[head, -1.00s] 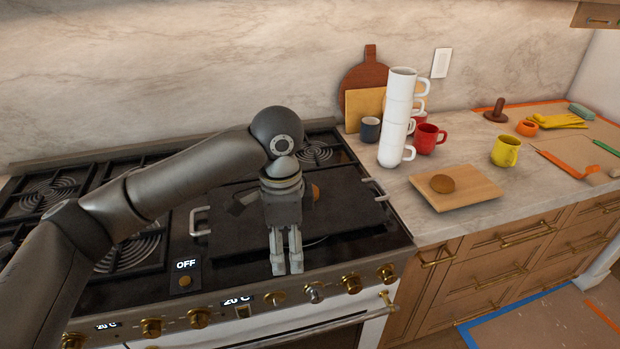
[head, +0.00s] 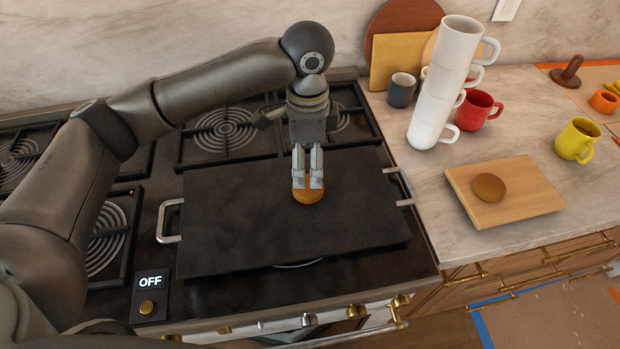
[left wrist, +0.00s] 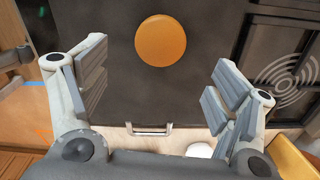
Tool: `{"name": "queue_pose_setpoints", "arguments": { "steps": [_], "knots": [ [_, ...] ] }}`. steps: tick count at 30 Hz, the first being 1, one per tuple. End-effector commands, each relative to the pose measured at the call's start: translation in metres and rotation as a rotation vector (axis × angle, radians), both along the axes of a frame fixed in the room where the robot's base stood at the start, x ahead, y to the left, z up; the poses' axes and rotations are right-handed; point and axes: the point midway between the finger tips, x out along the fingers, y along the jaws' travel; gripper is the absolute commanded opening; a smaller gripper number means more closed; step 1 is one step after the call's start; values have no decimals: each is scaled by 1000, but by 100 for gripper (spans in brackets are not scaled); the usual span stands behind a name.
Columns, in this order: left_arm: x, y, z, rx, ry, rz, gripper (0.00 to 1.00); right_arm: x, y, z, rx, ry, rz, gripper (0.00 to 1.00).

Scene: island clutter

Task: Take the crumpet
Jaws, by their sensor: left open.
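A round orange-brown crumpet (head: 307,197) lies flat on the dark griddle plate (head: 230,225) on the stove. My left gripper (head: 308,182) points down over it, and its fingertips hide part of the crumpet in the head view. In the left wrist view the crumpet (left wrist: 161,41) lies ahead of the wide-open, empty fingers (left wrist: 160,85), near the top edge. I cannot tell the exact height of the fingertips above it. A second, browner round piece (head: 489,187) lies on a wooden board (head: 525,195) on the counter. My right gripper is out of view.
A leaning stack of white mugs (head: 445,85) stands right of the stove, with a dark cup (head: 401,91), a red mug (head: 478,110) and a yellow mug (head: 577,139) nearby. The griddle has raised side handles (head: 168,222). The plate around the crumpet is clear.

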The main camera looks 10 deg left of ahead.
Motion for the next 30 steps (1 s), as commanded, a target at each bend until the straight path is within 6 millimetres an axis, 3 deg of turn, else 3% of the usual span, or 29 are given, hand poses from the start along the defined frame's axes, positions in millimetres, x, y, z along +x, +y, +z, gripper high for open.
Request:
{"name": "queue_pose_setpoints", "arguments": {
  "steps": [3,10,18,26,30],
  "knots": [
    [0,0,-16,0,1,1,84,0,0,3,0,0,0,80],
    [0,0,-34,1,2,2,84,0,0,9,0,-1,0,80],
    [0,0,-72,0,1,1,84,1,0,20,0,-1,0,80],
    [1,0,-77,-1,-2,0,84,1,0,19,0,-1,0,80],
    [0,0,-77,-1,-2,0,69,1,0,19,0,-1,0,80]
  ]
}}
